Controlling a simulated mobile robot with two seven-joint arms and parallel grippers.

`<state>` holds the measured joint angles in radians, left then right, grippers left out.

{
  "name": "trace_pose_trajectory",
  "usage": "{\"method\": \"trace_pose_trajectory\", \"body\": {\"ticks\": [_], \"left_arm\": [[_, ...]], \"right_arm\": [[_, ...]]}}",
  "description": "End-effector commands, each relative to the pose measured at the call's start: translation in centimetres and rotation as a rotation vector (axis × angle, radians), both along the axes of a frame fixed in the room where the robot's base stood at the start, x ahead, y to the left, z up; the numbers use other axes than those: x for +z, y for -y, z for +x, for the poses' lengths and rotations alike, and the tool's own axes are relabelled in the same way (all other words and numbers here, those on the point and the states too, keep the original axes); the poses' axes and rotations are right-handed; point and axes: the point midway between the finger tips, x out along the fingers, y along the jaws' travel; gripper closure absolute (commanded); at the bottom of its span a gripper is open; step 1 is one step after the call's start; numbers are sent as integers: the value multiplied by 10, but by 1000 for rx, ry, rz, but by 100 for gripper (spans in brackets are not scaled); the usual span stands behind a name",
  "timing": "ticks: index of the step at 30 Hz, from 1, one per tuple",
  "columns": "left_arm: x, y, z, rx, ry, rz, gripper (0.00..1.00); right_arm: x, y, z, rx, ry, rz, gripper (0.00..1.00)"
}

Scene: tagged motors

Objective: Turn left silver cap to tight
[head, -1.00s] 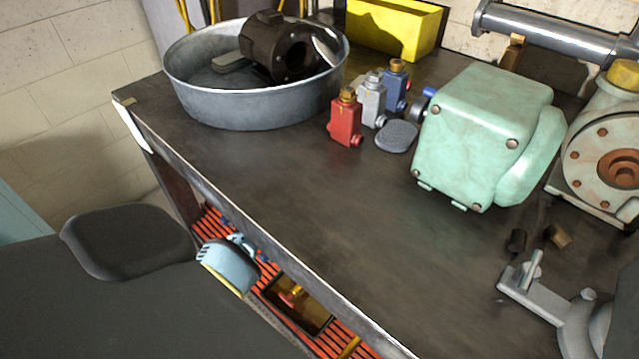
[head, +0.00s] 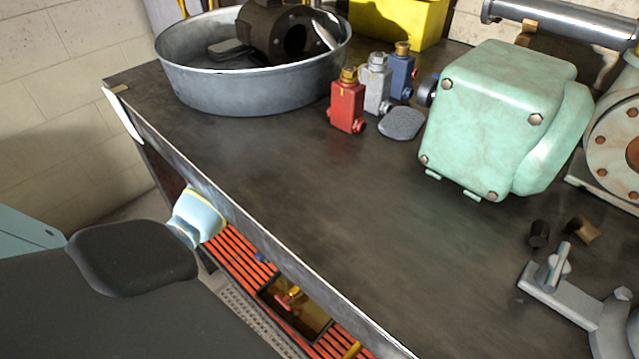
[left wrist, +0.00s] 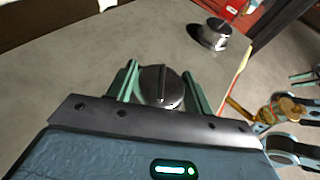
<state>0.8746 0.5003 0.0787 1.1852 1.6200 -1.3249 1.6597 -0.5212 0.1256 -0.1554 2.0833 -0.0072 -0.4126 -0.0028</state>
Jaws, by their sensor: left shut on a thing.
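In the left wrist view, a dark silver round cap (left wrist: 161,92) with a raised bar across its top sits between the two green fingers of my left gripper (left wrist: 160,74). The fingers are on either side of it and shut on it. The bar runs nearly straight up the picture. A second silver cap (left wrist: 211,34), also with a bar, stands farther away to the right, apart from my gripper. I cannot read any tight mark by the held cap.
In the head view, a dark workbench (head: 270,190) bears a metal basin (head: 250,85), red, grey and blue small valves, and a mint green motor housing (head: 500,125). A grey vise-like part stands at lower right. The middle of the bench is clear. Orange slats show below its edge.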

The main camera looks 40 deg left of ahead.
Motion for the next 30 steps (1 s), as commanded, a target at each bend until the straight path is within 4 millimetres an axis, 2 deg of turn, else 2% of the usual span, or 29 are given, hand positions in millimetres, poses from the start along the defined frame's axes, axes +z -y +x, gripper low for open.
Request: {"method": "trace_pose_trajectory", "body": {"ticks": [6,15,30], "left_arm": [[-4,-1,1,-189,-4,2,72],[-4,0,0,-378,-6,3,72],[-3,0,-1,-472,-8,3,72]], "right_arm": [[-15,0,-1,1,-6,-2,66],[-31,1,5,5,-2,-7,66],[-39,4,3,7,-10,-12,66]]}}
